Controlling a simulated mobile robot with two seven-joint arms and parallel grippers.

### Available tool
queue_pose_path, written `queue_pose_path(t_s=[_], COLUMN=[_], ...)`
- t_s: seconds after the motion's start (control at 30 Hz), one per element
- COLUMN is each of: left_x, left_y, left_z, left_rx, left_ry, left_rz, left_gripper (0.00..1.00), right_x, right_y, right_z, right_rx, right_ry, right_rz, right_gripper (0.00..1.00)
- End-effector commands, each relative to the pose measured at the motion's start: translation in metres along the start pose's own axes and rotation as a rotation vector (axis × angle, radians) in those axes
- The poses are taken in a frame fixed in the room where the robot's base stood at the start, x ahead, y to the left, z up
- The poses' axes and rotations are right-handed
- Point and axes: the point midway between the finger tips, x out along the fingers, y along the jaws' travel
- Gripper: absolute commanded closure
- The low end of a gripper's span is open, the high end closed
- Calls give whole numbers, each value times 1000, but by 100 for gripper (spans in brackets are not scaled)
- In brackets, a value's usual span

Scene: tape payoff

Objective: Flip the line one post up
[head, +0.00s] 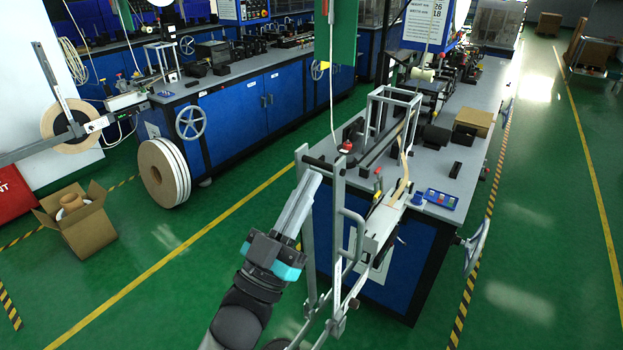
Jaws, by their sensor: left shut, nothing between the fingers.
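My left gripper (314,176) comes up from the bottom centre, its long pale fingers shut and empty. Its tips are at the upper part of a grey metal post frame (305,222), by the dark top crossbar (322,164); I cannot tell whether they touch it. A tan tape strip (403,172) runs over the end of the near machine, right of the frame. A thin white cord (331,75) hangs from above, near a red knob (346,145). Which of these is the line, and which post it lies on, I cannot tell clearly. My right gripper is out of view.
The blue machine bench (415,250) stands behind the frame, with a handwheel (477,243) at its right side. A tape reel (165,172) leans by the left bench. A cardboard box (88,230) is on the floor at left. Green floor is open between.

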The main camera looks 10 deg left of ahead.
Motion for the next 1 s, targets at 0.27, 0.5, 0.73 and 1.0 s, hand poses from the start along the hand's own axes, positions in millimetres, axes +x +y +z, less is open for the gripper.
queue_pose_path(t_s=[0.27, 0.5, 0.73, 1.0], left_x=[10, 10, 27, 54], left_y=[0, 0, 0, 0], left_z=[10, 10, 17, 36], left_rx=[-1, -1, -2, 0], left_ry=[1, 1, -31, -103], left_rz=[0, 0, 0, 0], left_gripper=[100, 100, 100, 100], right_x=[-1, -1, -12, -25], right_y=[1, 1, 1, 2], right_z=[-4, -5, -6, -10], right_rx=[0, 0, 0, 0], right_ry=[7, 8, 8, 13], right_rz=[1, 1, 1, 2], right_gripper=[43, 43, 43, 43])
